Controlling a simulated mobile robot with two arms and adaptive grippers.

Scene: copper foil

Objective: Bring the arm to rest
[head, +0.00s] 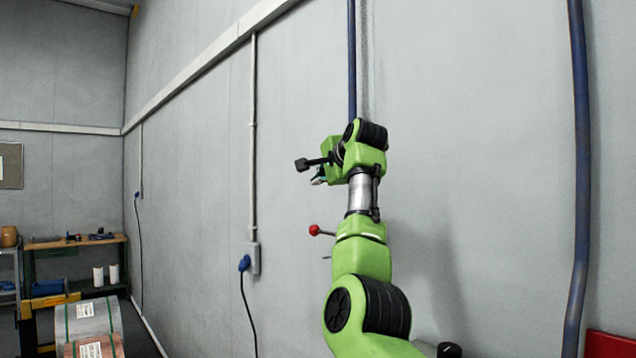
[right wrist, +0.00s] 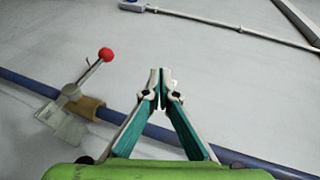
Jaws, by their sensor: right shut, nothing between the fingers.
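My right arm, green with black joint covers, is raised in the middle of the head view in front of the grey wall. My right gripper (head: 318,178) is at the arm's top, pointing left and partly hidden by its own wrist. In the right wrist view the two teal-backed fingers of my right gripper (right wrist: 160,76) meet at the tips, shut and empty. The red ball of a lever (head: 314,230) shows left of the arm, below the gripper. In the right wrist view the red-ball lever (right wrist: 106,54) sits on a blue pipe, apart from the fingers. My left gripper is not in view.
A blue pipe (head: 352,55) runs down the wall behind my arm; another blue pipe (head: 581,150) stands at right. A blue plug and cable (head: 244,263) hang from a wall socket. A workbench (head: 75,241) and banded rolls (head: 88,322) stand at left. A red object (head: 610,344) is lower right.

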